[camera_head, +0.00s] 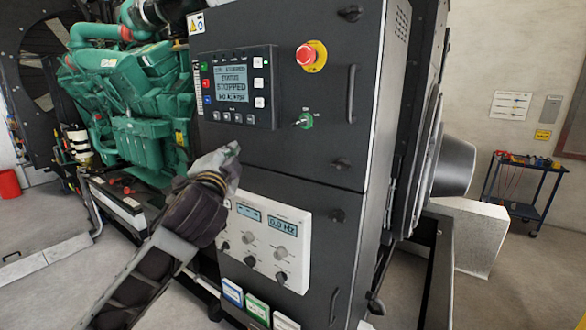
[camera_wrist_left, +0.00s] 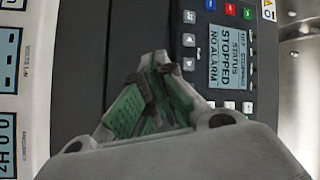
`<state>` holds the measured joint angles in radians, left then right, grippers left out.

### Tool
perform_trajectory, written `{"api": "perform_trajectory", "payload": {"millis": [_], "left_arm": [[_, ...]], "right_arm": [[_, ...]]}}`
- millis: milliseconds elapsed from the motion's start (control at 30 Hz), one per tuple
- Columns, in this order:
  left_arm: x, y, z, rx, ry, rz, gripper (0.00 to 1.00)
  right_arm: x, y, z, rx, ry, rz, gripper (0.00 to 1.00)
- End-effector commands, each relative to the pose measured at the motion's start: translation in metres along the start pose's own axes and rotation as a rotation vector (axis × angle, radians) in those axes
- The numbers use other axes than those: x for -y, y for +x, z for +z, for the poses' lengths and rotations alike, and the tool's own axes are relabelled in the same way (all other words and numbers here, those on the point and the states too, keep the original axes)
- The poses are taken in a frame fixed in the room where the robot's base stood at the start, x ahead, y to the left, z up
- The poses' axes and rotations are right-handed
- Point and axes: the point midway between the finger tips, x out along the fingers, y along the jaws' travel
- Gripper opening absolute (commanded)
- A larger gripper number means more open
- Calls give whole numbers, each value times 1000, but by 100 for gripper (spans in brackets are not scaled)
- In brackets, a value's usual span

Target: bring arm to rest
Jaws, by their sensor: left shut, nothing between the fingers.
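My left gripper (camera_head: 228,160) is shut and empty. It is raised in front of the dark control cabinet (camera_head: 330,120), below the control panel and above the white meter panel. In the left wrist view its fingertips (camera_wrist_left: 160,62) meet, with green pads, beside the panel's display. The arm comes in from the lower left. I cannot tell from these views whether it touches the cabinet. My right gripper is in neither view.
The control panel display (camera_head: 232,84) reads STOPPED. The white meter panel (camera_head: 262,240) reads 0.0 Hz. A green engine (camera_head: 140,100) stands left. A tool cart (camera_head: 525,185) stands far right.

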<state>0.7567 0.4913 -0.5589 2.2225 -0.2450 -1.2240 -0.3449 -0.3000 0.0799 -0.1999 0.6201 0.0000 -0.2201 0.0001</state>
Motion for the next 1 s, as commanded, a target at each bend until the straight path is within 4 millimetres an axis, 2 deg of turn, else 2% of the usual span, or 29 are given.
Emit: {"api": "perform_trajectory", "payload": {"millis": [100, 567, 1000], "left_arm": [[-24, -4, 12, 25, -39, 51, 0], [-102, -25, 57, 135, -181, 225, 0], [-173, -59, 101, 261, -311, 380, 0]], "right_arm": [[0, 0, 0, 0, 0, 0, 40], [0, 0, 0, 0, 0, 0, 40], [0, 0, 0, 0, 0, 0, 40]]}}
